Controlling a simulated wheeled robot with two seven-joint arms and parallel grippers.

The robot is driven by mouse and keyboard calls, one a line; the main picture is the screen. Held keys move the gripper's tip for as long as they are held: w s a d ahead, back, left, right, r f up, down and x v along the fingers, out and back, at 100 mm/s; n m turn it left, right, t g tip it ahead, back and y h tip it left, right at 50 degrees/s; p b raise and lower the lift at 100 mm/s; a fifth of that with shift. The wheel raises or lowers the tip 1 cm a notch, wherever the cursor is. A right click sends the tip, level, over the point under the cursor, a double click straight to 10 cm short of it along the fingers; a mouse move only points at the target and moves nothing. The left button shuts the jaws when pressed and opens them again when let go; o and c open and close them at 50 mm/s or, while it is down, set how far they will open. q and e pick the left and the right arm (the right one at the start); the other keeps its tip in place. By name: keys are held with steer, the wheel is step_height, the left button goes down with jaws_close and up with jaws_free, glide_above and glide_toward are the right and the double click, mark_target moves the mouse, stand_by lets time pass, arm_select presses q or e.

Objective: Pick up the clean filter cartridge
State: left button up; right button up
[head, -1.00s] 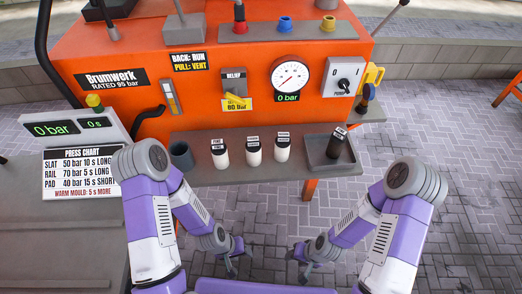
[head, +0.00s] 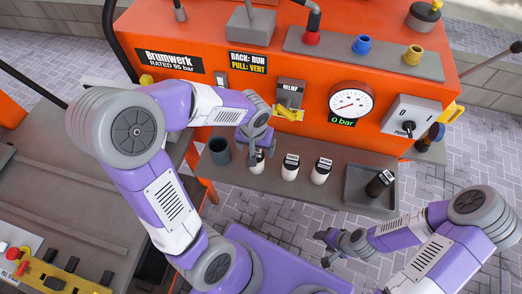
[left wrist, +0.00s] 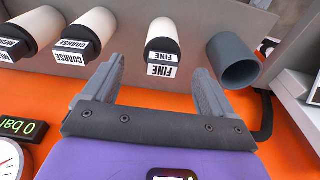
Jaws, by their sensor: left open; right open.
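Three white cartridges with black caps stand in a row on the grey shelf. The one labelled FINE (left wrist: 163,40) is partly hidden by my left gripper in the head view (head: 256,164). The COARSE one (left wrist: 92,30) is the middle one (head: 290,168), and the third (head: 321,172) has a label partly cut off in the left wrist view. My right gripper (head: 326,246) is open and empty, low before the shelf.
A dark grey cup (left wrist: 236,62) stands just beside the FINE cartridge, left of it in the head view (head: 220,152). The orange press (head: 300,70) rises behind the shelf (head: 262,190), with a yellow relief lever (head: 287,113) and a gauge (head: 351,103) reading 0 bar.

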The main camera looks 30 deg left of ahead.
mark_target(256, 154)
arm_select(q)
steer(key=f, duration=0.2)
steer(key=w+f+b, duration=0.1)
steer(key=f, duration=0.1)
steer(key=f+b, duration=0.1)
steer(key=f, duration=0.2)
steer(key=shift+w+a, duration=0.15)
steer(key=shift+a, duration=0.25)
jaws_close()
